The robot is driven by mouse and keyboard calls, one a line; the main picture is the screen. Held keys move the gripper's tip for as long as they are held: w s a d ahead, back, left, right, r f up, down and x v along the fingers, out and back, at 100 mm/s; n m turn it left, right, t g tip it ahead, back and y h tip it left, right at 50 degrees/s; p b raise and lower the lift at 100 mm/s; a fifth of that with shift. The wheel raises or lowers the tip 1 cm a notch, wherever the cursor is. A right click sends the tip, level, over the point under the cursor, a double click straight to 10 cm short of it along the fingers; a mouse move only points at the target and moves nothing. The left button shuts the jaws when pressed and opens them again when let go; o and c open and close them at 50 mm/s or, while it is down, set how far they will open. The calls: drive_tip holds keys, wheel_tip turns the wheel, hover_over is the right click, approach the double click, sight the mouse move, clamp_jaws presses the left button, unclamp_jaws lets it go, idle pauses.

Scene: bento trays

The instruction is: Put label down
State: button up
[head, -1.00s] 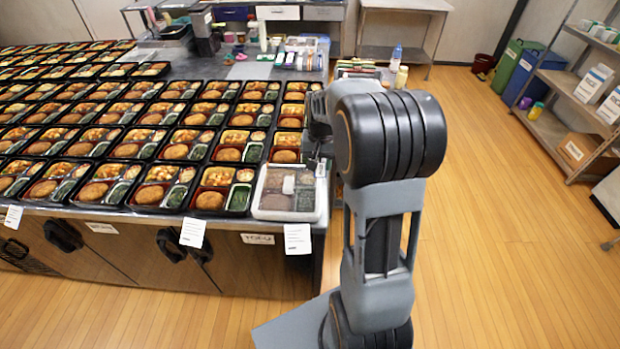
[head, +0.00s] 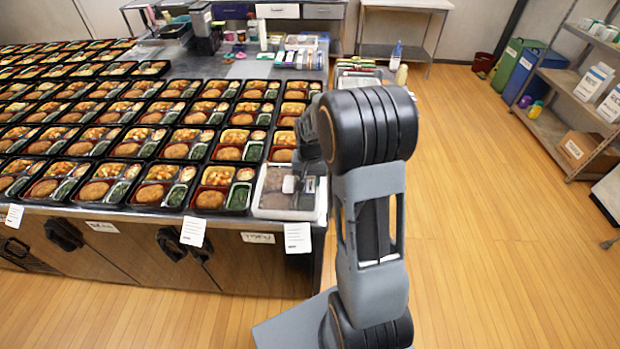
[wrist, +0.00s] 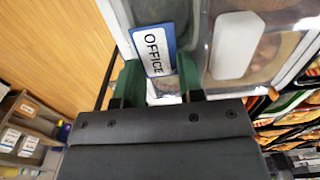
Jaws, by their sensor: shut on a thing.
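The label (wrist: 155,52) reads "OFFICE" and has a white face with a blue edge. In the wrist view it lies between the green fingertips of my gripper (wrist: 158,80), which is shut on it. My gripper is over the right part of a clear-lidded bento tray (head: 268,208) at the table's front right corner. The lid also shows in the wrist view (wrist: 275,80), with a blank white sticker (wrist: 237,45) beside the label. I cannot tell whether the label touches the lid. My arm hides part of the tray's far right side.
Rows of open bento trays (head: 210,199) fill the table left of and behind the lidded tray. Paper tags (head: 298,238) hang at the table's front edge. Bottles and boxes (head: 300,55) stand at the back. The wooden floor (head: 480,240) at right is clear.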

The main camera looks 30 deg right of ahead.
sight(310, 183)
drive_tip(key=shift+f, duration=0.2)
drive_tip(key=o, duration=0.9)
drive_tip(key=shift+s+f, duration=0.15)
drive_tip(key=shift+o, duration=0.2)
drive_tip(key=shift+r, duration=0.55)
wheel_tip(310, 183, up, 11)
drive_tip(key=s+a+r+n+t, duration=0.1)
drive_tip(key=s+a+n+t, duration=0.1)
drive_tip(key=s, duration=0.6)
drive_tip(key=s+a+r+n+t, duration=0.1)
drive_tip(key=s+a+n, duration=0.3)
drive_tip(key=s+a, duration=0.3)
drive_tip(key=shift+s+a+t, duration=0.3)
drive_tip(key=shift+s+t, duration=0.1)
drive_tip(key=shift+s, duration=0.05)
